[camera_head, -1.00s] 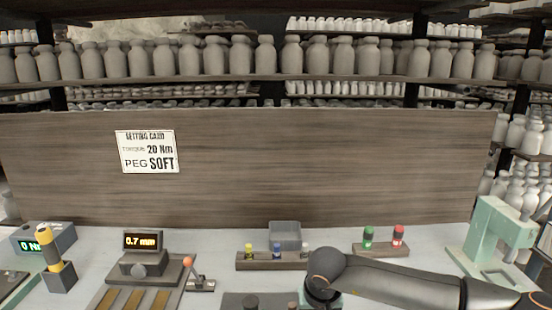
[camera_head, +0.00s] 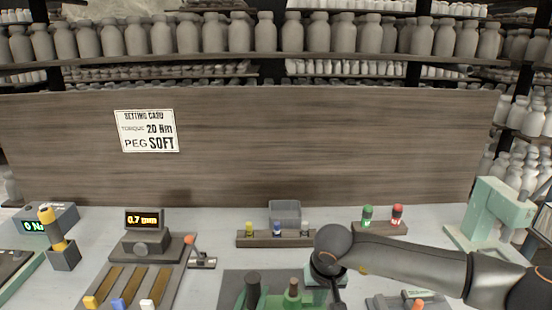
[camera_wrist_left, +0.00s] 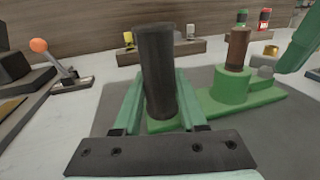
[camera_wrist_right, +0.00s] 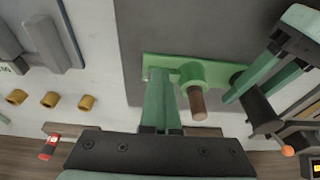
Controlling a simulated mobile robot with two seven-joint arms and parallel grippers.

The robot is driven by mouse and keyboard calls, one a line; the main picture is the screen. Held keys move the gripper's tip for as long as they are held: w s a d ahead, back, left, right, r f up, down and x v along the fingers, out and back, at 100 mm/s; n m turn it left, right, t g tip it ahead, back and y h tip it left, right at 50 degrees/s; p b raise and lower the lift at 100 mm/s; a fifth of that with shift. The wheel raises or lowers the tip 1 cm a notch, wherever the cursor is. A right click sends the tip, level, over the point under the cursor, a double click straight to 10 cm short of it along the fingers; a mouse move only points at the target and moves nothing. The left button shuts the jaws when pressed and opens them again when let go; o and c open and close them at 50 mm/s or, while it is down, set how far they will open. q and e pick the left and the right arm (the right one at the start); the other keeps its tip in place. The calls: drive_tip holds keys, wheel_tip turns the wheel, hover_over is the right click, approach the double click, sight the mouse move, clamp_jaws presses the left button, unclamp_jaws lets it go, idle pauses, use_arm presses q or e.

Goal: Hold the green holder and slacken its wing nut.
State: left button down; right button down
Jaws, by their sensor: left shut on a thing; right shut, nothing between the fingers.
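The green holder (camera_wrist_left: 240,93) lies on a dark mat, with a dark upright handle (camera_wrist_left: 155,70) at one end and a brown peg (camera_wrist_left: 238,48) in its green collar. It also shows in the right wrist view (camera_wrist_right: 190,72). My left gripper (camera_wrist_left: 160,108) is shut on the dark handle; the right wrist view shows it there too (camera_wrist_right: 245,85). The fingertips hide contact there.
An orange-knobbed lever (camera_head: 201,258) and a gauge reading 0.7 mm (camera_head: 146,220) stand left. A setting card (camera_head: 147,131) reads 20 Nm, PEG SOFT.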

drive_tip(key=shift+w+d, duration=0.15)
drive_tip(key=shift+d, duration=0.65)
drive_tip(key=shift+a, duration=0.2)
drive_tip(key=shift+s+d+r, duration=0.1)
drive_tip(key=shift+s+d, duration=0.05)
drive_tip(key=shift+s, duration=0.25)
drive_tip(key=v, duration=0.2)
drive_tip(key=w+v, duration=0.1)
drive_tip(key=v, duration=0.2)
drive_tip(key=shift+w+r, duration=0.1)
drive_tip(key=shift+r, duration=0.35)
